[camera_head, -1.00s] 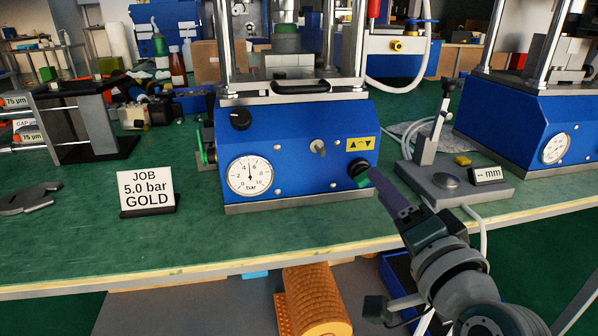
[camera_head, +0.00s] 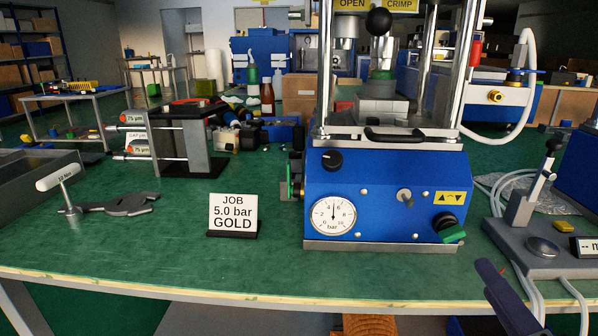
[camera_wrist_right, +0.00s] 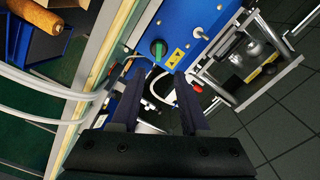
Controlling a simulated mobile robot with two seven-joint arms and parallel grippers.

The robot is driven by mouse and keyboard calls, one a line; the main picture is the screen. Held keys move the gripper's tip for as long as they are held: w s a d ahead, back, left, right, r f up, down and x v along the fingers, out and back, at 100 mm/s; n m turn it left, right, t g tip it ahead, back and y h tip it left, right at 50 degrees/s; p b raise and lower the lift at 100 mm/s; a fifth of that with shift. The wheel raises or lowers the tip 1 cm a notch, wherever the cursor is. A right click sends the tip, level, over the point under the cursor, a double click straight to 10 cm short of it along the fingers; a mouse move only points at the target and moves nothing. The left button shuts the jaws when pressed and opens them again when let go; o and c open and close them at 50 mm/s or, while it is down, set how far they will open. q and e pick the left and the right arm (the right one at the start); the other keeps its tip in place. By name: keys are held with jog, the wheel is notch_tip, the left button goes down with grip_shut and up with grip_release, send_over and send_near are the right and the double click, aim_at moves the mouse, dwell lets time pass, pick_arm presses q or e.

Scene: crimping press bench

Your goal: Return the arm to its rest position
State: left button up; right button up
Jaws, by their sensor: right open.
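My right gripper (camera_head: 508,298) shows only as dark fingers at the lower right of the head view, in front of the bench edge. In the right wrist view its two fingers (camera_wrist_right: 158,103) stand apart with nothing held between them. The blue press (camera_head: 385,195) stands on the green bench, to the left of and beyond the gripper. Its black and green knob (camera_head: 447,226) is clear of the fingers, and the knob also shows ahead of them in the wrist view (camera_wrist_right: 158,48). My left gripper is not in view.
A gauge stand with a grey base (camera_head: 515,240) and white cables (camera_head: 532,296) lie close to my right gripper. The job sign (camera_head: 233,213) and a grey wrench-like tool (camera_head: 122,203) are on the left. Bare bench (camera_head: 130,250) lies in front of them.

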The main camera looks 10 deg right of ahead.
jog(key=s+a+r+n+g+y+p, duration=0.4)
jog(key=a+r+n+g+y+p, duration=0.3)
jog(key=a+r+n+p, duration=0.55)
jog(key=s+d+r+n+g+h+p, duration=0.4)
jog(key=s+r+g+p, duration=0.3)
jog(key=s+r+p, duration=0.45)
notch_tip(320, 180, up, 35)
jog(key=s+y+p, duration=0.1)
jog(key=p, duration=3.6)
jog(key=shift+d, duration=0.4)
